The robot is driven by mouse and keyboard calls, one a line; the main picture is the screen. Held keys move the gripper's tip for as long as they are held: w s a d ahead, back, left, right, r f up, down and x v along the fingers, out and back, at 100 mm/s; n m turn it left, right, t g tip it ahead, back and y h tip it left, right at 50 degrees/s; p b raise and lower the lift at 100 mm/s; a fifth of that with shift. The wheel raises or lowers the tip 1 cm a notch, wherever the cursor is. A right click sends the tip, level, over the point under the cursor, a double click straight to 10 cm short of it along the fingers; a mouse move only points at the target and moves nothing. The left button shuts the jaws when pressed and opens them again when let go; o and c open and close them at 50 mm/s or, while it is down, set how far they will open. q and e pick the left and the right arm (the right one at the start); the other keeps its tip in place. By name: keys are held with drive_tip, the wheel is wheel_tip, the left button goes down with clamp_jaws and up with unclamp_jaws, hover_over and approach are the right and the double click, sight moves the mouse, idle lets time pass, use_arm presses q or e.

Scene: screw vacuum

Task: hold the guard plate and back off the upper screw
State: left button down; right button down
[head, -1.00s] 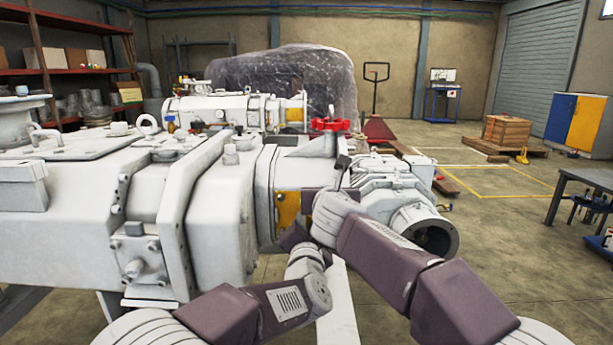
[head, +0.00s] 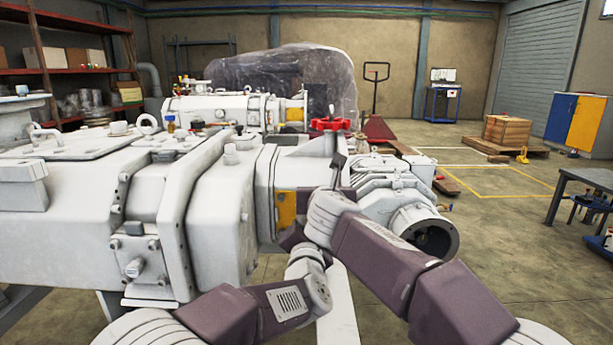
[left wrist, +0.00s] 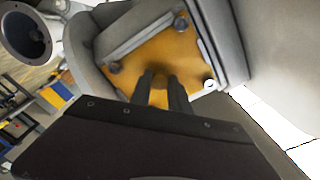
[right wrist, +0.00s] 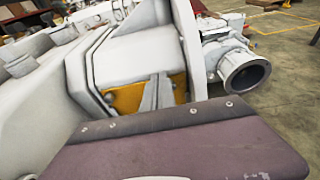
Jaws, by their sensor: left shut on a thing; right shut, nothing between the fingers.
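The orange guard plate (head: 287,210) is on the side of the big white vacuum machine, partly hidden by my wrists in the head view. The left wrist view shows its face (left wrist: 155,55), with dark screw heads (left wrist: 180,25) and (left wrist: 113,67) and a bright one (left wrist: 210,85) at its edges.
The white machine (head: 215,215) fills the left and middle. My two wrists are close together.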

drive_tip(key=v, duration=0.2)
drive_tip(key=f+v, duration=0.1)
drive_tip(key=v, duration=0.2)
drive_tip(key=shift+s, duration=0.25)
drive_tip(key=w+d, duration=0.1)
drive_tip(key=w, duration=0.5)
drive_tip(key=shift+d+f, duration=0.15)
drive_tip(key=shift+d, duration=0.25)
drive_tip(key=shift+f, duration=0.2)
idle(0.4)
